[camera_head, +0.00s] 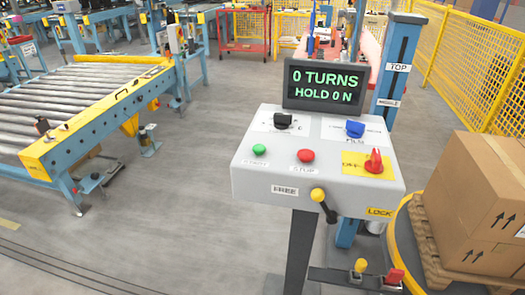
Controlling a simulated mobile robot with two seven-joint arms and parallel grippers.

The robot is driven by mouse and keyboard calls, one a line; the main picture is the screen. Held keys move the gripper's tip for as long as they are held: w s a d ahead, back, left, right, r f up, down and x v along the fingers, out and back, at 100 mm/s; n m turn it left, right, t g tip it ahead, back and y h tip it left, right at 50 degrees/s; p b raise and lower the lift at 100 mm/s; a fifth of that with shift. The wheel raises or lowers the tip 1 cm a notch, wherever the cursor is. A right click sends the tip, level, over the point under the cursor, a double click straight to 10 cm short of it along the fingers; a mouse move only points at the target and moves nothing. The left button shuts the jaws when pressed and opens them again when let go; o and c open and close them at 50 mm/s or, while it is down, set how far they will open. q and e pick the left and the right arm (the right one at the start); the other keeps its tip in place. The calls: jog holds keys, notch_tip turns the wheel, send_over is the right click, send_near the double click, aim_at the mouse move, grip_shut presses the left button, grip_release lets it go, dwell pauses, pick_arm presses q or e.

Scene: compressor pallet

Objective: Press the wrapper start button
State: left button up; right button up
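The wrapper control console (262,183) stands on a dark post at the centre of the head view. The green button (259,150), its label partly legible and apparently reading START, sits at the left of the sloped panel. The red STOP button (306,156) is to its right. A display (323,85) above the panel reads 0 TURNS and HOLD 0 N. Neither of my grippers is in view, and nothing touches the buttons.
The panel also carries a black knob (284,121), a blue knob (355,129), a red rotary switch (373,162) and a yellow-knobbed lever (319,196). Cartons (470,200) stand on a pallet at right. A roller conveyor (70,105) is at left. Floor between conveyor and console is clear.

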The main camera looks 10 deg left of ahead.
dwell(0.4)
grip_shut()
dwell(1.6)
